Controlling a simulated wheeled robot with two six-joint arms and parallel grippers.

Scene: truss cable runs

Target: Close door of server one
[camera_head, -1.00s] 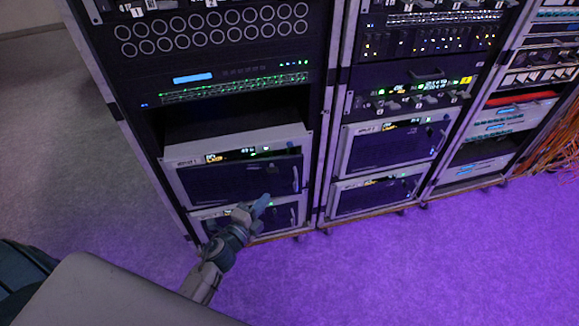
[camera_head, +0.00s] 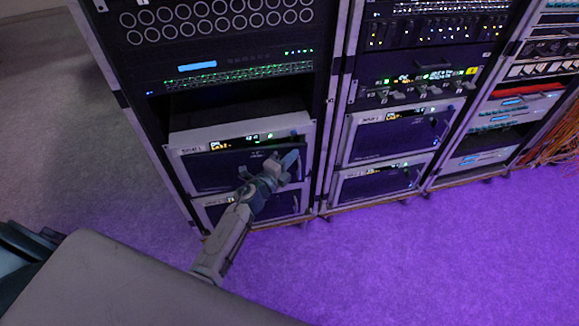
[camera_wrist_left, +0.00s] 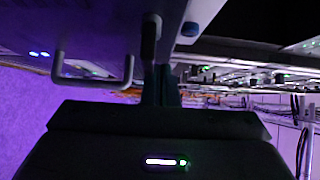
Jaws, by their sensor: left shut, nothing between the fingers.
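The upper server at the bottom of the left rack, labelled as server one (camera_head: 188,152), has a light frame with a small lit display. Its dark front door (camera_head: 220,173) covers most of the front; its edge looks slightly off the frame, but I cannot tell how far open it is. My left gripper (camera_head: 290,160) is shut and empty in front of the door's right part, hiding some of it. Contact is unclear. In the left wrist view the fingers (camera_wrist_left: 161,88) point forward, and a U-shaped handle (camera_wrist_left: 92,80) shows beside them. My right gripper is not in view.
A second server (camera_head: 283,207) sits directly below. The middle rack (camera_head: 395,145) stands to the right with two similar servers. Orange cables (camera_head: 550,145) hang at the far right. The purple-lit floor (camera_head: 420,260) in front is clear.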

